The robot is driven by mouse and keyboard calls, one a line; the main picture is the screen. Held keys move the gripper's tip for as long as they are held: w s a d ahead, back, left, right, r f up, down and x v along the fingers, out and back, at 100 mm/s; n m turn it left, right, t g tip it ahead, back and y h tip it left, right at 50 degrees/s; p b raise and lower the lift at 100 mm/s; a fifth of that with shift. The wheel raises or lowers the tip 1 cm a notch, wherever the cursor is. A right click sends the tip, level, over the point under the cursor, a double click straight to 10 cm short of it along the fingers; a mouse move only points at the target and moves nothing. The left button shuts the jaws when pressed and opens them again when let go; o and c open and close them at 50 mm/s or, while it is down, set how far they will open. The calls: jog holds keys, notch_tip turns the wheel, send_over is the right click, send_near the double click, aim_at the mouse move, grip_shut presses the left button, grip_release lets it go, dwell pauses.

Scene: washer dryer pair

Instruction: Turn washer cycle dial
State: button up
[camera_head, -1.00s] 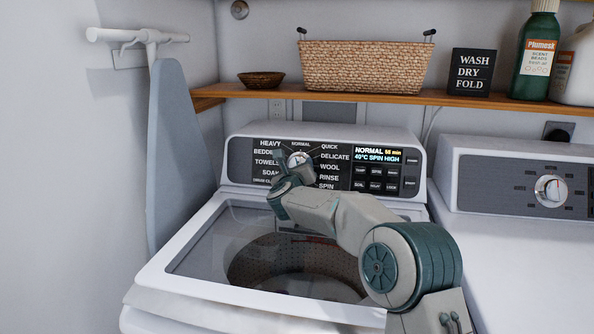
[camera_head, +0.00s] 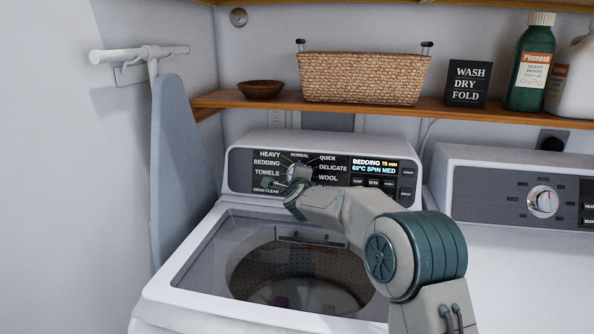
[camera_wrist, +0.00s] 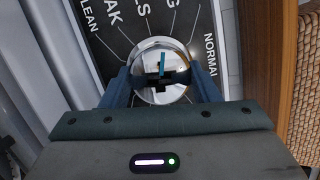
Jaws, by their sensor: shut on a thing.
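The washer cycle dial (camera_head: 293,171) is a round silvery knob on the dark control panel (camera_head: 240,172) at the back of the washer (camera_head: 190,268). In the wrist view the dial (camera_wrist: 150,52) shows a teal pointer mark aimed roughly at the line by the label ending in G. My gripper (camera_head: 300,181) reaches the dial from the front, and its fingers (camera_wrist: 161,86) are shut on the dial from both sides. The washer display (camera_head: 375,167) reads BEDDING, about 75 min, 60°C SPIN MED. My gripper and wrist hide part of the dial and lower labels in the head view.
The washer lid is closed, with a window onto the drum (camera_head: 300,275). A dryer (camera_head: 520,260) with its own knob stands to the right. A shelf (camera_head: 450,112) above holds a basket, bowl, sign and bottles. An ironing board (camera_head: 180,170) stands left.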

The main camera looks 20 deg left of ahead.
jog(key=n+p, duration=0.2)
jog(key=p, duration=0.2)
jog(key=r+n+g+p, duration=0.1)
jog(key=n+p, duration=0.2)
jog(key=shift+a+n+p, duration=0.1)
jog(key=shift+n+p, duration=0.2)
jog(key=shift+p, duration=0.1)
jog(key=n+p, duration=0.2)
jog(key=p, duration=0.2)
jog(key=shift+f+n+g+h, duration=0.1)
jog(key=shift+n+g+h, duration=0.2)
jog(key=shift+g, duration=0.1)
jog(key=shift+f+n+p, duration=0.2)
jog(key=shift+n+p, duration=0.4)
jog(key=shift+p, duration=0.45)
jog(key=shift+f, duration=0.1)
jog(key=o, duration=1)
